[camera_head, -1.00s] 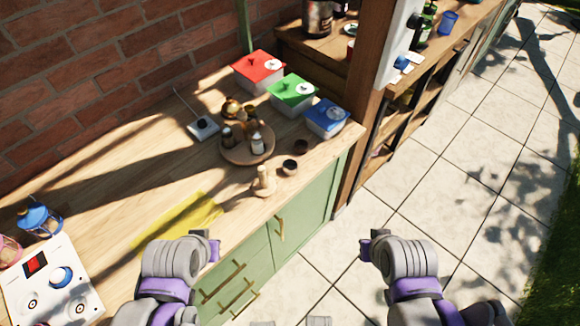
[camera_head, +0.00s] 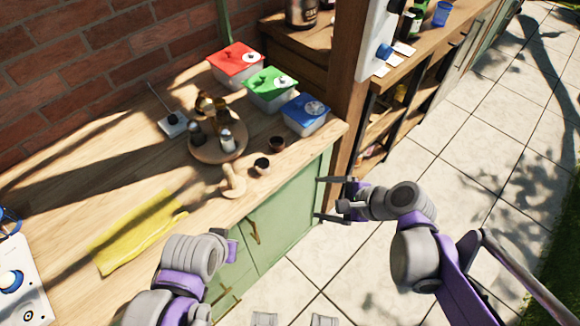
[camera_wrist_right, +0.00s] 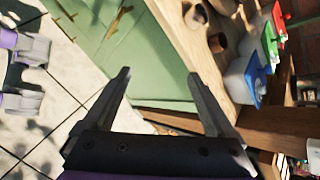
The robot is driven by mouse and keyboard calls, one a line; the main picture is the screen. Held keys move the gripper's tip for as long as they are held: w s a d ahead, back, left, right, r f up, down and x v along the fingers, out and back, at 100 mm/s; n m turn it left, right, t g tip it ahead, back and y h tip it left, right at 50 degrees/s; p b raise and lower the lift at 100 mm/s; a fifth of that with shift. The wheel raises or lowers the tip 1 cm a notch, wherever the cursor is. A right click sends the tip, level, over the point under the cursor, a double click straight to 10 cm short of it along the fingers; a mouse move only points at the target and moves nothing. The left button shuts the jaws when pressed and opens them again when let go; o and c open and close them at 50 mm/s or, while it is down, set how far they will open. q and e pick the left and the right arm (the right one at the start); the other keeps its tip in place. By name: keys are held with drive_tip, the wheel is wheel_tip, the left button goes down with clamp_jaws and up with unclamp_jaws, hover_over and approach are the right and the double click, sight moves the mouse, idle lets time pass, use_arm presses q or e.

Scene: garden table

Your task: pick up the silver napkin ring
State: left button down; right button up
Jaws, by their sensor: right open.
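No plainly silver ring stands out. A small round piece with a dark opening (camera_head: 262,166) sits near the counter's front edge and may be the napkin ring; it probably also shows as a greyish piece (camera_wrist_right: 195,18) in the right wrist view. A brown cup-like piece (camera_head: 277,144) is just behind it, also in the wrist view (camera_wrist_right: 217,43). My right gripper (camera_head: 318,202) is open and empty, off the counter's front edge, right of and nearer than these pieces. Its two fingers (camera_wrist_right: 158,82) show apart. My left gripper (camera_head: 232,246) is low at the counter front; its fingers are unclear.
A wooden counter (camera_head: 60,205) bears a round tray (camera_head: 205,158) with shakers, a wooden piece (camera_head: 232,182), a yellow cloth (camera_head: 135,232) and red (camera_head: 236,62), green (camera_head: 270,90) and blue (camera_head: 306,115) lidded boxes. A wooden post (camera_head: 345,80) stands right of them.

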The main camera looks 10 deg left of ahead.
sight(269, 167)
drive_tip(key=w+a+m+y, duration=0.1)
drive_tip(key=w+a+m, duration=0.1)
drive_tip(key=a, duration=0.1)
drive_tip(key=w+a+f+m+y+b, duration=0.1)
drive_tip(key=w+a+m, duration=0.2)
drive_tip(key=a, duration=0.1)
drive_tip(key=w+a+m+y+b, duration=0.1)
drive_tip(key=w+a+m+y, duration=0.1)
drive_tip(key=w+a, duration=0.1)
drive_tip(key=shift+a+f+t, duration=0.3)
drive_tip(key=shift+a+f, duration=0.1)
drive_tip(key=shift+a, duration=0.05)
drive_tip(key=x, duration=0.5)
drive_tip(key=shift+s+a, duration=0.1)
drive_tip(key=shift+s, duration=0.05)
use_arm(q)
drive_tip(key=f, duration=0.3)
drive_tip(key=shift+s+a+f, duration=0.3)
drive_tip(key=shift+s+a, duration=0.05)
use_arm(e)
drive_tip(key=c, duration=1.4)
